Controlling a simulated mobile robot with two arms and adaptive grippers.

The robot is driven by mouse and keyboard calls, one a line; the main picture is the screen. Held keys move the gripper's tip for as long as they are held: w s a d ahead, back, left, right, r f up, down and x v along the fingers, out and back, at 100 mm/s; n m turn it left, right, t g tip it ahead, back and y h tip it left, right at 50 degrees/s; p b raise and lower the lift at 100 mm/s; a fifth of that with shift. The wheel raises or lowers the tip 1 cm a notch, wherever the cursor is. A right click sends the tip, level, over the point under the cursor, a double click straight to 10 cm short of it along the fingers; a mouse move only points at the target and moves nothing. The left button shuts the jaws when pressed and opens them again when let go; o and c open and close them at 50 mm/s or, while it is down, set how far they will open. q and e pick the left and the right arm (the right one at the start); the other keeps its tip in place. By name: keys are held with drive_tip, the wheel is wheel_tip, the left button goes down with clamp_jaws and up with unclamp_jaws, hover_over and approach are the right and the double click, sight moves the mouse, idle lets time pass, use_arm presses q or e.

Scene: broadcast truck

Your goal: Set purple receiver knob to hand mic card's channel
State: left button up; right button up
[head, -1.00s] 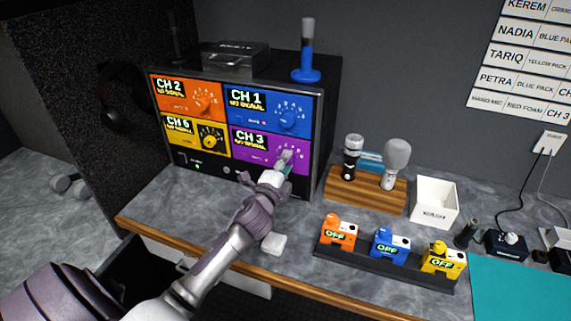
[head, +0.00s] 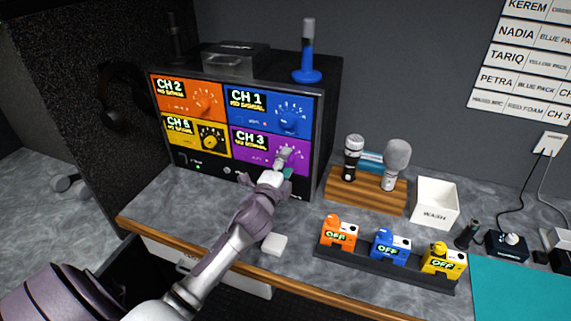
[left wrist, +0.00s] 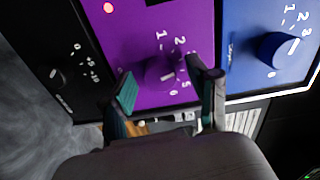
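The purple receiver panel (head: 250,143) is at the lower right of the rack, and its display reads CH 3 with a second line that looks like NO SIGNAL. Its purple knob (left wrist: 160,74) shows in the left wrist view, with a ring of numbers around it. My left gripper (head: 286,164) is at this knob. In the left wrist view its two fingers (left wrist: 167,97) are spread, one on each side of the knob, with gaps visible. My right gripper is not in view.
Orange (head: 185,95), blue (head: 262,103) and yellow (head: 180,127) receiver panels adjoin the purple one. A wooden mic stand (head: 362,198), a white WASH box (head: 436,205) and a black rack of packs (head: 380,268) stand to the right on the counter.

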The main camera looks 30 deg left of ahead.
use_arm(q)
drive_tip(key=shift+s, duration=0.1)
drive_tip(key=v, duration=1.2)
drive_tip(key=shift+f, duration=0.1)
